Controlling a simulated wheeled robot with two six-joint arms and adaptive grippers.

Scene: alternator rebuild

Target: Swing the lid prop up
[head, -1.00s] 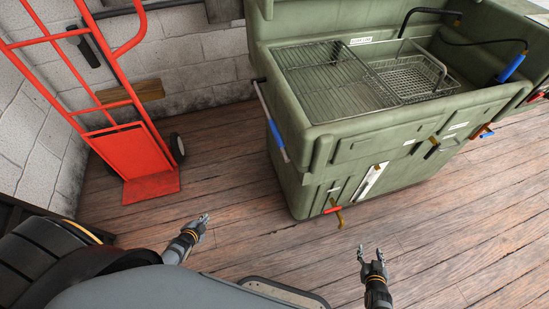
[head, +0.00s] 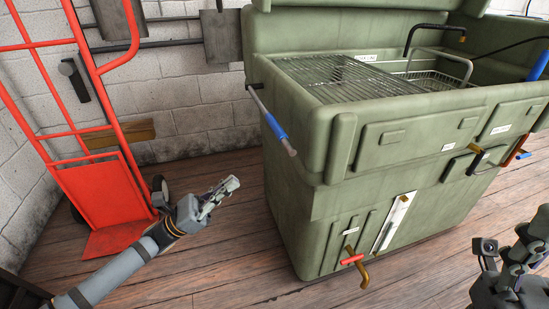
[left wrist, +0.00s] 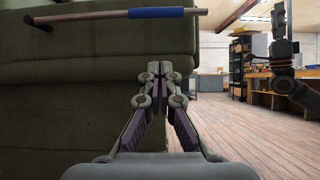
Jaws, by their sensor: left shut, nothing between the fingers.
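The lid prop (head: 274,124) is a thin grey rod with a blue grip, on the left side of the green parts washer (head: 345,200). It slopes down toward the front, below the tub rim. In the left wrist view the prop (left wrist: 157,13) crosses the top of the picture, apart from the fingers. My left gripper (head: 232,187) is shut and empty, left of the washer and below the prop; its closed fingers (left wrist: 155,72) show in the left wrist view. My right gripper (head: 503,250) is at the lower right, in front of the washer; its finger opening is unclear.
A red hand truck (head: 100,190) stands at the left by the block wall. A red-handled valve (head: 352,260) sticks out low on the washer front. A wire basket (head: 435,78) sits in the tub.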

